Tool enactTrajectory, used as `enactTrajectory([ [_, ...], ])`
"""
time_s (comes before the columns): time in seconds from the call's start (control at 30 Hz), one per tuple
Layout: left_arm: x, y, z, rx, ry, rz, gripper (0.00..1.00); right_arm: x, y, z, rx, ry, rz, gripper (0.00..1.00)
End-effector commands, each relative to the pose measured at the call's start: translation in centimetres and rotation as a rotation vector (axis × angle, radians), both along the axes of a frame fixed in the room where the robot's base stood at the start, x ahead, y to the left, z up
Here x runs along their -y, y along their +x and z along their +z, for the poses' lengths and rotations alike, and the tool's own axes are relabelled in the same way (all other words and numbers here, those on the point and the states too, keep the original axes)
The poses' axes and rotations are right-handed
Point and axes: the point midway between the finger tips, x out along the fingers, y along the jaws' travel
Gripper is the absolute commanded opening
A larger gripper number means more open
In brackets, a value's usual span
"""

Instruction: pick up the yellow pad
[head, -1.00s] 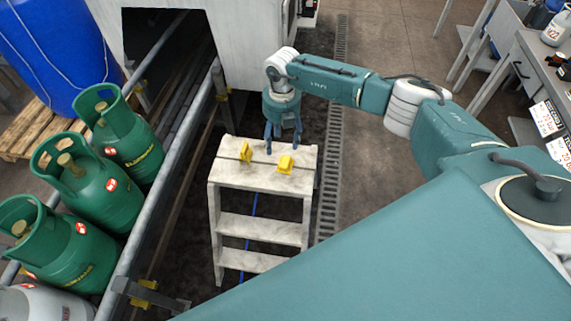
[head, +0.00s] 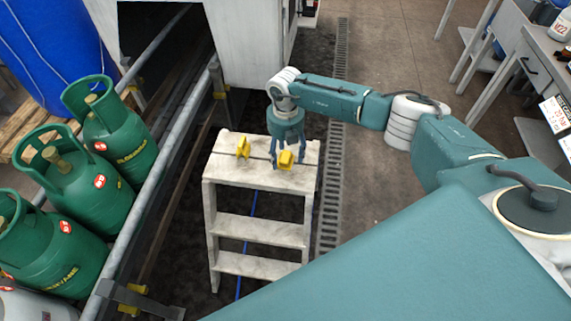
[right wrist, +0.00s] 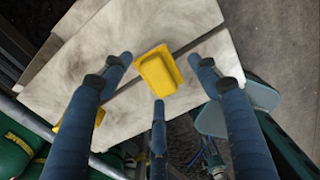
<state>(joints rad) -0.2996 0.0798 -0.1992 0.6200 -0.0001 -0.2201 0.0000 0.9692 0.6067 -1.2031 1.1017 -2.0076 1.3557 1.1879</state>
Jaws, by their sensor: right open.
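Two yellow pads stand on the top of a worn white step stool (head: 225,173). The right yellow pad (head: 286,160) is between the spread fingers of my right gripper (head: 288,163). In the right wrist view this yellow pad (right wrist: 157,74) lies in the gap between the three blue fingers, which look apart from it. The left yellow pad (head: 243,147) stands a short way to the left; in the right wrist view it is partly hidden behind a finger. My right gripper is open and points down at the stool top. My left gripper is not in view.
Several green gas cylinders (head: 90,185) stand on the conveyor at the left, behind a grey rail (head: 160,190). A blue barrel (head: 55,40) is at the back left. A white housing (head: 245,45) rises behind the stool. Workbenches (head: 530,75) are at the far right.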

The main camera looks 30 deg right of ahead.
Motion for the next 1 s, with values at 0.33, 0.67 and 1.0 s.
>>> enactTrajectory([
  [0.33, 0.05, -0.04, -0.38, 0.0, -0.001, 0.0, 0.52, -0.04, 0.05, -0.41, 0.001, 0.001, 0.0, 0.47],
  [0.67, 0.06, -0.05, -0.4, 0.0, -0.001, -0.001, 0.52, -0.01, -0.03, -0.5, -0.001, 0.001, 0.0, 0.12],
  [1.0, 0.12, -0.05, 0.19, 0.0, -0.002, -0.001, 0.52, 0.44, 0.05, 0.36, -0.003, 0.0, -0.001, 0.12],
])
